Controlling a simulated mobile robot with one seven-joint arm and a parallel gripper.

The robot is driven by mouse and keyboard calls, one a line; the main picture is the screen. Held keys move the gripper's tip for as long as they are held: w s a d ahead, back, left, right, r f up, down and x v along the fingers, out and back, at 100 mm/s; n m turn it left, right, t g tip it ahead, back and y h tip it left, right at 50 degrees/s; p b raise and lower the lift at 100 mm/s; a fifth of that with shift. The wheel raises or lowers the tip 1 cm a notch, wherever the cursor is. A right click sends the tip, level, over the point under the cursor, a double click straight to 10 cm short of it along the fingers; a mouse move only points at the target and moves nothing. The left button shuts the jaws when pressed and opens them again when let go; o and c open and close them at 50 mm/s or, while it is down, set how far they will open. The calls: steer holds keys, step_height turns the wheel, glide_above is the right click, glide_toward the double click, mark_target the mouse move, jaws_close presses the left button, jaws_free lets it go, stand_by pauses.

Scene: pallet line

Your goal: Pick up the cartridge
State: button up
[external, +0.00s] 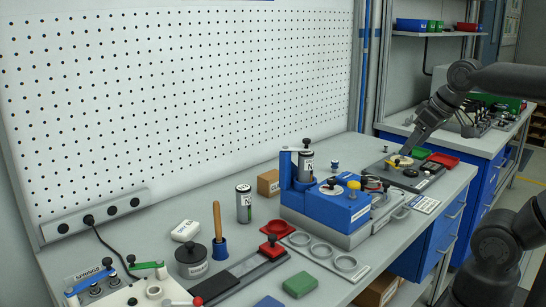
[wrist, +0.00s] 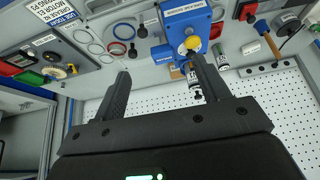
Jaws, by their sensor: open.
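A cylindrical cartridge (external: 244,204) with a grey body, dark ends and a white label stands upright on the bench, left of the blue fixture (external: 333,209). A similar labelled cylinder (external: 306,167) with a black knob is held upright in the fixture. I cannot tell which one the task means. The wrist view shows a cylinder (wrist: 222,58) right of the fixture (wrist: 181,18) and another (wrist: 194,82) partly behind a finger. My gripper (external: 407,148) is over the right part of the bench, away from both cylinders. In the wrist view my gripper (wrist: 160,62) is open, with nothing between its fingers.
A wooden-handled tool (external: 217,228), a cardboard box (external: 269,183), a green block (external: 300,284) and metal rings (external: 321,250) are on the bench. A dark tray (external: 404,171) lies near my gripper. A pegboard (external: 180,90) stands along the back.

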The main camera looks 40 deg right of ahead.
steer(key=w+a+r, duration=0.2)
steer(key=w+r, duration=0.1)
steer(key=w, duration=0.5)
steer(key=w+a+r, duration=0.2)
steer(key=w+a, duration=0.1)
steer(key=w, duration=0.5)
steer(key=m+g, duration=0.1)
steer(key=m, duration=0.1)
glide_above(243, 197)
steer(key=s+d, duration=0.1)
step_height(243, 197, down, 7)
steer(key=shift+h, duration=0.3)
steer(key=w+f, duration=0.1)
steer(key=f, duration=0.6)
steer(key=w+f, duration=0.1)
steer(key=f, duration=0.7)
steer(key=w+f, duration=0.1)
steer(key=f, duration=0.6)
steer(key=shift+w+d+f, duration=0.15)
steer(key=shift+d, duration=0.2)
steer(key=shift+c, duration=0.3)
steer(key=c, duration=1.1)
